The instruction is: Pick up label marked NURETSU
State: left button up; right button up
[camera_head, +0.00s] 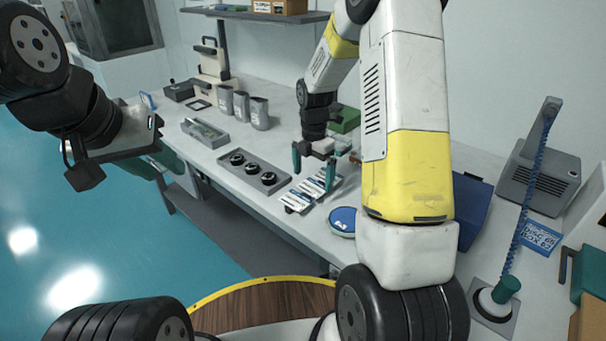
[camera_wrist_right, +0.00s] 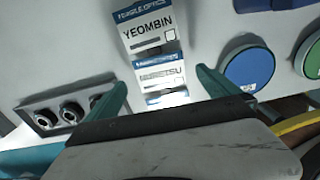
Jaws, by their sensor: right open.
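In the right wrist view, a white label with a blue header (camera_wrist_right: 160,75) lies between my right fingertips; its name is partly washed out by glare, ending in "TSU". A label reading YEOMBIN (camera_wrist_right: 148,30) lies above it, and part of another label (camera_wrist_right: 168,99) shows below. In the head view the labels (camera_head: 298,201) form a row on the white table. My right gripper (camera_head: 314,168) is open above the row, pointing down, with nothing visibly held. My left gripper (camera_head: 150,160) is off to the left beside the table; its fingers are unclear.
A grey tray with three black round parts (camera_head: 253,171) is left of the labels. A round blue-topped item (camera_head: 342,221) is close on their right. Grey cups (camera_head: 259,113) and a small grey bin (camera_head: 205,132) stand further back. A green item (camera_head: 344,120) is behind the gripper.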

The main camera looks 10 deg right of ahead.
aim_at(312, 188)
jog(key=shift+f, duration=1.1)
jog(key=shift+f, duration=0.25)
jog(key=c, duration=1.4)
jog(key=shift+o, duration=0.2)
jog(key=shift+r, duration=0.15)
